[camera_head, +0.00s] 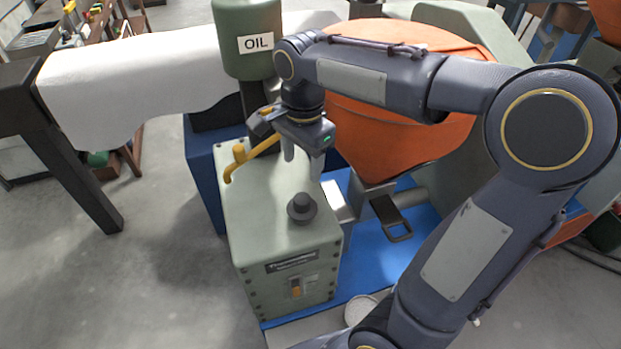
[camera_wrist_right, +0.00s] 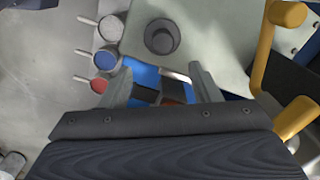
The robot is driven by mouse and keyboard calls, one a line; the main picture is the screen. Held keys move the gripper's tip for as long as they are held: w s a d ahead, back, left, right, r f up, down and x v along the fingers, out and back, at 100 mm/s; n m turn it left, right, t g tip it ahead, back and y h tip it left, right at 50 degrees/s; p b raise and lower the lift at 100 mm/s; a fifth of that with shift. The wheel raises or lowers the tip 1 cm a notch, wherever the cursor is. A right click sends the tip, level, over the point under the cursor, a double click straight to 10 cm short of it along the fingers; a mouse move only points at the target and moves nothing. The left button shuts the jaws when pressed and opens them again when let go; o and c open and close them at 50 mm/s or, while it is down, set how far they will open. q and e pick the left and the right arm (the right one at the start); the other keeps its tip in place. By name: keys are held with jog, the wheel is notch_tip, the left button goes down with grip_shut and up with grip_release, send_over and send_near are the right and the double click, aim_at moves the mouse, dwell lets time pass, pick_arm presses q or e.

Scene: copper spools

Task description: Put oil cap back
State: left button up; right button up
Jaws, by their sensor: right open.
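A dark grey, round, stepped cap-like piece (camera_head: 302,207) sits upright on top of the pale green machine box (camera_head: 262,193). I cannot tell whether it is the loose oil cap or a fixed fitting. It also shows in the right wrist view (camera_wrist_right: 162,37), ahead of the fingers. My right gripper (camera_head: 303,162) is above the box, apart from the dark piece and behind it in the head view. Its two fingers point down, spread and empty; they also show in the right wrist view (camera_wrist_right: 161,72). My left gripper is not in view.
A bent yellow pipe (camera_head: 240,160) rises from the box beside my right gripper. A green OIL canister (camera_head: 249,40) stands behind. An orange hopper (camera_head: 400,140) is to the right. Small handled cups, white (camera_wrist_right: 110,28), blue (camera_wrist_right: 106,61) and red (camera_wrist_right: 99,85), show beside the box.

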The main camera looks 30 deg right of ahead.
jog(key=s+a+f+n+t+y, duration=0.1)
jog(key=s+a+f+n+t, duration=0.1)
jog(key=s+n, duration=0.5)
jog(key=s+a+f+n+t+y, duration=0.2)
jog(key=s+n, duration=0.4)
jog(key=s, duration=0.3)
jog(key=shift+f+n+t, duration=0.25)
jog(key=shift+n+t, duration=0.15)
jog(key=shift+t, duration=0.3)
jog(key=shift+s, duration=0.1)
